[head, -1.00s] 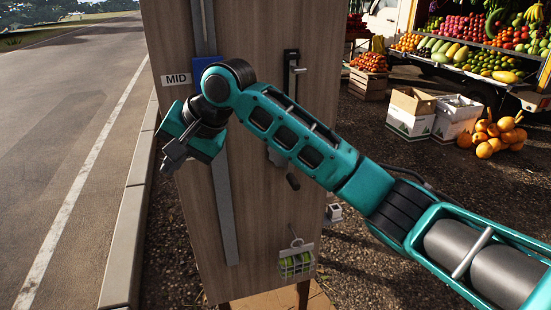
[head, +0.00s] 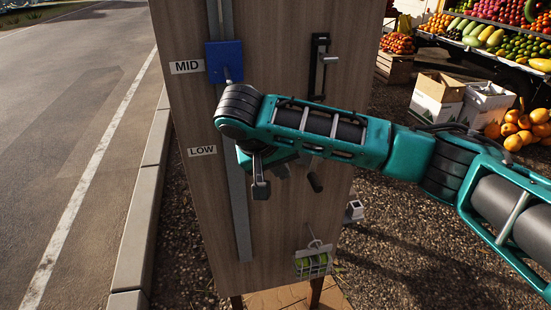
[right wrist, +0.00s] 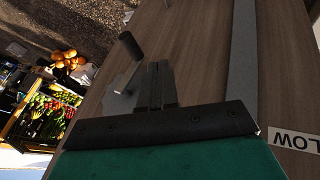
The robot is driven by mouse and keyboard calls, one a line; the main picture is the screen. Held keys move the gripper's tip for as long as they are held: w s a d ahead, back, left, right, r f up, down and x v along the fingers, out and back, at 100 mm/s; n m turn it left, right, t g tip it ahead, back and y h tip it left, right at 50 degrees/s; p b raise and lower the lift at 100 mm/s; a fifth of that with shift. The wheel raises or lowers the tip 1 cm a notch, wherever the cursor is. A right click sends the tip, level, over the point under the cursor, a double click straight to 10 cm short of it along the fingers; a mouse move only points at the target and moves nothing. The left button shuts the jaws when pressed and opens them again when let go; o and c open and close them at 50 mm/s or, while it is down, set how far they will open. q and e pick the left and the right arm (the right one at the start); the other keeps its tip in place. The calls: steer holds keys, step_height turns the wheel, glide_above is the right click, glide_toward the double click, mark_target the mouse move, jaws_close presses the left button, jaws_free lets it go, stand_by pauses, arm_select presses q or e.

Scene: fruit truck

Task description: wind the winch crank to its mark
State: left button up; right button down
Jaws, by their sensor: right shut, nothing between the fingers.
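The winch crank shows a black handle (head: 315,182) on the wooden panel in the head view; my forearm and gripper hide much of its arm. In the right wrist view the crank handle (right wrist: 130,45) juts from a grey crank arm (right wrist: 122,98) beside my fingers. My right gripper (head: 260,189) is shut and empty in front of the panel, left of the handle; its closed fingers (right wrist: 158,72) also show in the right wrist view. Contact with the crank arm cannot be told. A blue block (head: 224,62) sits on the grey rail beside the MID label (head: 186,67).
A LOW label (head: 202,151) is left of the rail (head: 242,220). A black slotted fitting with a lever (head: 319,62) is at the panel's upper right. Boxes (head: 437,98) and pumpkins (head: 520,126) stand right on gravel.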

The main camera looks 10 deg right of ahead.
steer(key=w+d+f, duration=0.1)
steer(key=d+f, duration=0.3)
steer(key=d, duration=0.1)
steer(key=shift+w+d, duration=0.15)
steer(key=shift+w, duration=0.1)
steer(key=shift+f, duration=0.1)
